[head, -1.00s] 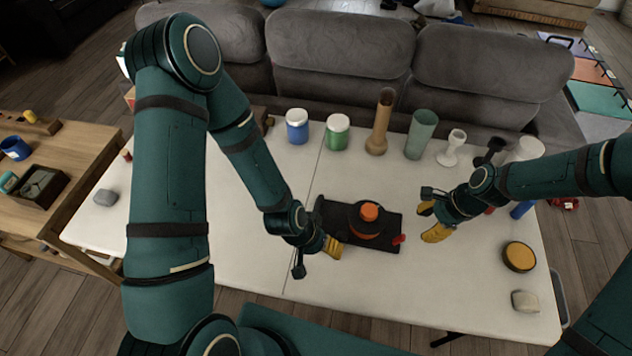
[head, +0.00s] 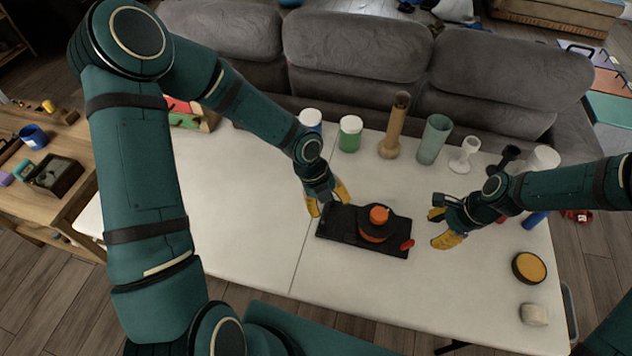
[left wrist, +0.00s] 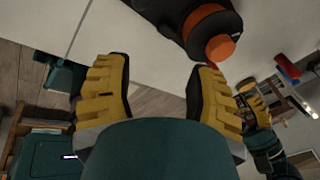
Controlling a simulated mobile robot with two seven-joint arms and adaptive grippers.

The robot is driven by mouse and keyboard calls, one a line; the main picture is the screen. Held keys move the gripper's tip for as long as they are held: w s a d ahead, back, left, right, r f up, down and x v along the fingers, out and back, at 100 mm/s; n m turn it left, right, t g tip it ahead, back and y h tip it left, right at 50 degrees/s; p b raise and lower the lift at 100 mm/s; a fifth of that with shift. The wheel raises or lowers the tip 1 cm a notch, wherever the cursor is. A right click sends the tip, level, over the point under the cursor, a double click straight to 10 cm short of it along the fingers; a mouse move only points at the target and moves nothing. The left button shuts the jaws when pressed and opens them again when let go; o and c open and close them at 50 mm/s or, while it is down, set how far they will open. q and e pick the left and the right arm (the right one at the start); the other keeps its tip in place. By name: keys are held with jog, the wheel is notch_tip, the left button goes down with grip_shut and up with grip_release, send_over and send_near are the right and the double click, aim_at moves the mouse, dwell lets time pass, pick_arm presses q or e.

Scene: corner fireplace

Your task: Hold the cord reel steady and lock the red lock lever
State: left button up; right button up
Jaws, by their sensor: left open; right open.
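The cord reel (head: 376,222) is a black drum with an orange knob on top and an orange band, set on a dark base plate on the white table. The red lock lever (head: 407,245) sticks out at the right front of the base. My left gripper (head: 327,203) is open at the back left corner of the base, its yellow fingers apart. In the left wrist view the reel (left wrist: 205,25) lies beyond my left gripper (left wrist: 160,90), with nothing between the fingers. My right gripper (head: 440,228) is open and empty, to the right of the reel and lever, apart from them.
Several jars and vases stand along the back edge, among them a green jar (head: 350,134), a tan vase (head: 394,125) and a green cup (head: 434,140). A yellow-topped round tin (head: 529,267) and a pale block (head: 534,314) sit at the right. The table's left and front are clear.

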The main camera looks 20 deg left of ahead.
aim_at(325, 213)
pick_arm(q)
jog(key=w+a+r+m+y, duration=0.2)
jog(key=w+a+m, duration=0.15)
jog(key=m, duration=0.35)
jog(key=f, duration=0.4)
jog(key=d+f, duration=0.1)
jog(key=f, duration=0.3)
jog(key=d+f, duration=0.1)
jog(key=f, duration=0.4)
jog(key=shift+s, duration=0.35)
grip_shut()
pick_arm(e)
grip_shut()
jog(key=d+f+m+y, duration=0.1)
jog(key=d+f+y, duration=0.1)
jog(key=d, duration=0.1)
jog(key=d+f+y, duration=0.3)
jog(key=d, duration=0.1)
jog(key=d+f+m+g+y, duration=0.1)
jog(key=d+f+y, duration=0.2)
jog(key=d, duration=0.1)
jog(key=shift+m, duration=0.3)
jog(key=shift+d+y, duration=0.5)
jog(key=shift+d, duration=0.05)
